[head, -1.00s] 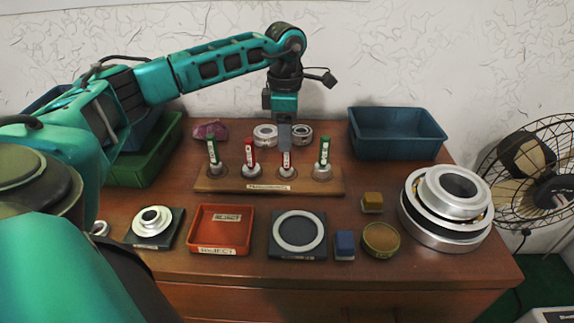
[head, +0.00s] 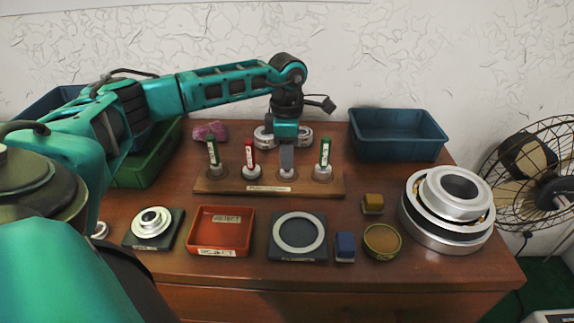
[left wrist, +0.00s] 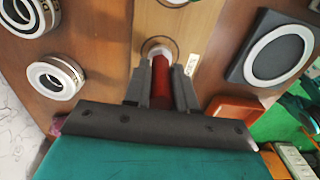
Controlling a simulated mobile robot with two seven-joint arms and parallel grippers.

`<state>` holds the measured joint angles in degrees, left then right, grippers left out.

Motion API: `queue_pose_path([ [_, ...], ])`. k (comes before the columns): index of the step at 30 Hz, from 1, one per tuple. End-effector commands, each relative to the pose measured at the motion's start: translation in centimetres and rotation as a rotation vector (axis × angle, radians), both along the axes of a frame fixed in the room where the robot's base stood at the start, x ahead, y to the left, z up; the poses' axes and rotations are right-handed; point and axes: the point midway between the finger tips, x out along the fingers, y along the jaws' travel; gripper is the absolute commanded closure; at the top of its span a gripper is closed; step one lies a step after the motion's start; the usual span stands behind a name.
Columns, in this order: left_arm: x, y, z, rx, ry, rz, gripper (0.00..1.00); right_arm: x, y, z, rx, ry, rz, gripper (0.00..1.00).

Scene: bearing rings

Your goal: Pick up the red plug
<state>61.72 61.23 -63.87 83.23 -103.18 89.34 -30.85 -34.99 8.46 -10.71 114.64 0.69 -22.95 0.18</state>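One red plug (head: 249,157) stands upright in the wooden rack (head: 225,186), second from the left. Another red plug (left wrist: 160,78) stands between the fingers of my left gripper (left wrist: 161,72) in the left wrist view. In the head view that gripper (head: 287,168) points down over the rack's third position, and its fingers hide this plug there. The fingers are on either side of the plug and look open, with little room beside it. Green plugs stand at the rack's left end (head: 213,152) and right end (head: 325,155). My right gripper is not in view.
In front lie a red tray (head: 220,250), a dark plate with a ring (head: 298,233), a blue block (head: 345,246) and a round tin (head: 381,241). Large bearing rings (head: 447,240) stand right. A blue bin (head: 398,140) and a green bin (head: 135,172) flank the rack.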

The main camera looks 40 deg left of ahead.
Motion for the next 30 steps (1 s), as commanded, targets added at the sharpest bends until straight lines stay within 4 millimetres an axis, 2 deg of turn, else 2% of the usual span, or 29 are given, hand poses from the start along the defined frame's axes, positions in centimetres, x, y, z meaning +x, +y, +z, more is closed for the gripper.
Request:
queue_pose_path([
  [1,0.0,0.0,0.0,0.000,0.000,0.000,0.80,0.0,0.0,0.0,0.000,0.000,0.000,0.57],
  [8,0.0,0.0,0.0,0.000,0.000,0.000,1.00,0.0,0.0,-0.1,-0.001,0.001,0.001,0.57],
  [23,0.1,0.0,0.4,0.000,-0.003,0.000,1.00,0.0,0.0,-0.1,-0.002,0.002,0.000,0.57],
  [26,0.1,0.0,1.2,-0.001,-0.003,0.000,1.00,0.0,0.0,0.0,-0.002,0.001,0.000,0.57],
  [30,0.1,0.0,3.4,0.000,-0.006,0.000,1.00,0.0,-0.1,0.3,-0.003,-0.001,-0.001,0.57],
])
